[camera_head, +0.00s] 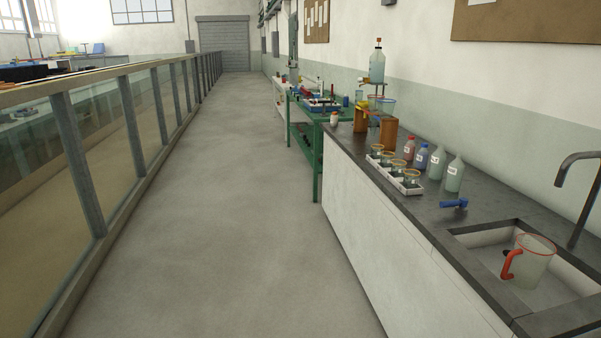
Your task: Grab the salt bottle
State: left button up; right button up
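Several bottles stand on the dark countertop (400,212) at the right. A small white bottle with a red top (334,119) stands near the counter's far end. A larger clear bottle (377,67) stands raised on a stand. The labels are too small to read, so I cannot tell which bottle is the salt bottle. Neither of my grippers is in view.
A white tray of jars (396,172) and a blue object (453,203) lie on the counter. A red-handled jug (530,262) is in the sink (485,238) under a tap (583,200). A glass-sided flume (115,150) runs along the left. The floor (225,200) between is clear.

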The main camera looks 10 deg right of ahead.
aim_at(438, 159)
jog(key=i+z, duration=0.15)
jog(key=i, duration=0.35)
jog(key=i+j+z, duration=0.15)
jog(key=i, duration=0.4)
jog(key=i+j+z, duration=0.1)
jog(key=i, duration=0.4)
